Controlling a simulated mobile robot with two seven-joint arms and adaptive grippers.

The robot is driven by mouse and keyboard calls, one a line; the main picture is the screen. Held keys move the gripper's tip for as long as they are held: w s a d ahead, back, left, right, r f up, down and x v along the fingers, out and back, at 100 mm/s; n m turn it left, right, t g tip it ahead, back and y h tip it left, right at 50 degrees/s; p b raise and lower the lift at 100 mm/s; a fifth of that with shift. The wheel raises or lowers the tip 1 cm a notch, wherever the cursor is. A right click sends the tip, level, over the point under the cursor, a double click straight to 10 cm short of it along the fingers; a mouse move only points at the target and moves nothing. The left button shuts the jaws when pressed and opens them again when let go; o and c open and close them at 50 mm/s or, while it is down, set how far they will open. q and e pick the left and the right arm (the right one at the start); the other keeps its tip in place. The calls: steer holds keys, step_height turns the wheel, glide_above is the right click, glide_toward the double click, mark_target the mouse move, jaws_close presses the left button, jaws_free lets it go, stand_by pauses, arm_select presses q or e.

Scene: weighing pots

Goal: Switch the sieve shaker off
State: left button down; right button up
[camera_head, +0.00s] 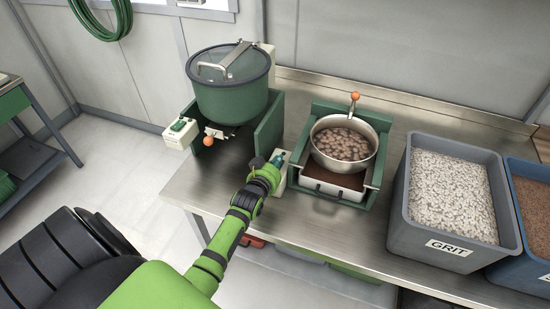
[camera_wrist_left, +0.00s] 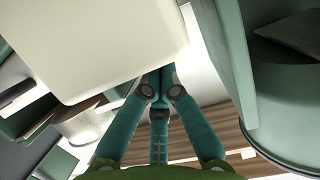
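The sieve shaker appears to be the green frame (camera_head: 372,192) on the steel bench, holding a round metal sieve (camera_head: 343,163) full of brown pebbles above a white tray. A cream switch box (camera_head: 292,180) sits at its left side, partly hidden by my left gripper (camera_head: 279,158). The teal fingers are at the top of this box in the head view. In the left wrist view the fingers (camera_wrist_left: 161,78) come together at the tips, beside a large cream box face (camera_wrist_left: 95,40). The switch itself is hidden, and I cannot tell whether the fingertips touch it. My right gripper is not in view.
A green lidded drum machine (camera_head: 232,95) stands left of the shaker, with its own cream switch box (camera_head: 180,133) and an orange-knobbed lever (camera_head: 208,141). A grey bin labelled GRIT (camera_head: 433,232) and a blue bin (camera_head: 517,262) stand on the right. Bare bench lies between shaker and bin.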

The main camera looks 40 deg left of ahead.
arm_select(q)
steer(key=r+p, duration=0.4)
steer(key=r, duration=0.1)
steer(key=shift+w+a+r, duration=0.1)
steer(key=shift+w, duration=0.25)
steer(key=shift+s+d+f+b, duration=0.15)
steer(key=shift+s+f+b, duration=0.05)
steer(key=shift+s, duration=0.3)
steer(key=shift+s+d+f+b, duration=0.1)
steer(key=shift+s+f+b, duration=0.1)
steer(key=shift+s, duration=0.25)
steer(key=r+v, duration=0.1)
steer(key=v, duration=0.7)
steer(key=shift+b, duration=0.4)
